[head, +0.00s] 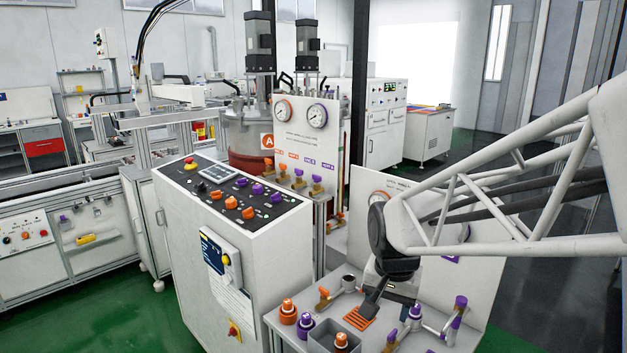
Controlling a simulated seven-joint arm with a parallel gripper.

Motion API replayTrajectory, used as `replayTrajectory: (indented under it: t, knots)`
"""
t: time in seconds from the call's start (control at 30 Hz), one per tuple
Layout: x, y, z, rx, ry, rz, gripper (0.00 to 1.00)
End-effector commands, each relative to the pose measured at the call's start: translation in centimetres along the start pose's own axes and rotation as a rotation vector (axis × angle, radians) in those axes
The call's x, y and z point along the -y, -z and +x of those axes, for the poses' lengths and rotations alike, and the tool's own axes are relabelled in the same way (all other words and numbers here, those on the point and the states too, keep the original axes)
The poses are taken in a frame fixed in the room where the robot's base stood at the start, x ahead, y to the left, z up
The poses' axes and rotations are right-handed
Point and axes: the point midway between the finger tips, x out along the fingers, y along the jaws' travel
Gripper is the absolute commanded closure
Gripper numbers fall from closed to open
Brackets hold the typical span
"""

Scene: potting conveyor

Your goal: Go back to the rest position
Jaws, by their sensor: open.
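My gripper (372,300) hangs below a dark wrist joint at the end of my white truss arm, at the lower right of the head view. Its dark fingers point down and to the left, close over the light bench top (288,325). The tips are near an orange striped patch (358,318); I cannot tell whether they touch it. The gripper is small and partly overlapped here, and I see nothing held in it.
On the bench stand orange-capped (288,312) and purple-capped (305,325) fittings, a grey open box (334,338) and valves with purple handles (458,310). A white panel with a gauge rises behind. A control cabinet (235,205) stands left; green floor (110,320) lies beyond.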

Motion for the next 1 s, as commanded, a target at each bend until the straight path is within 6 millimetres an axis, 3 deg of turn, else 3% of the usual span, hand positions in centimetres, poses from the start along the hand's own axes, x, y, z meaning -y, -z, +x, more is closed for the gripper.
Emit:
replayTrajectory:
  t: [0.3,0.6,0.8,1.0]
  knots:
    - [-4.6,-4.9,-3.0,-0.049,0.014,-0.152,0.42]
    - [-8.4,-9.8,-4.7,-0.093,0.016,-0.296,0.42]
    - [-10.1,-12.2,-5.0,-0.115,0.013,-0.369,0.42]
    - [-10.8,-13.2,-5.1,-0.123,0.011,-0.401,0.42]
